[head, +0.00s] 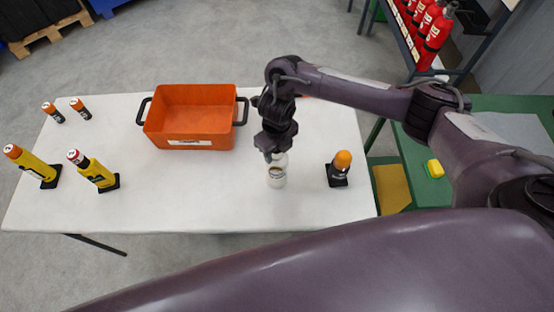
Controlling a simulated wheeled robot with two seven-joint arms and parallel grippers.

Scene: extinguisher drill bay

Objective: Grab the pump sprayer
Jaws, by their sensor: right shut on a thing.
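The pump sprayer (277,177) is a small whitish bottle with a label, upright on the right half of the white table. My right gripper (275,155) comes down over it from above and is shut on its upper part. The gripper hides the sprayer's top. I cannot tell whether its base touches the table. My left gripper is not in view.
An orange crate (194,96) with black handles stands left of the sprayer. The front middle of the white table (200,195) is clear.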

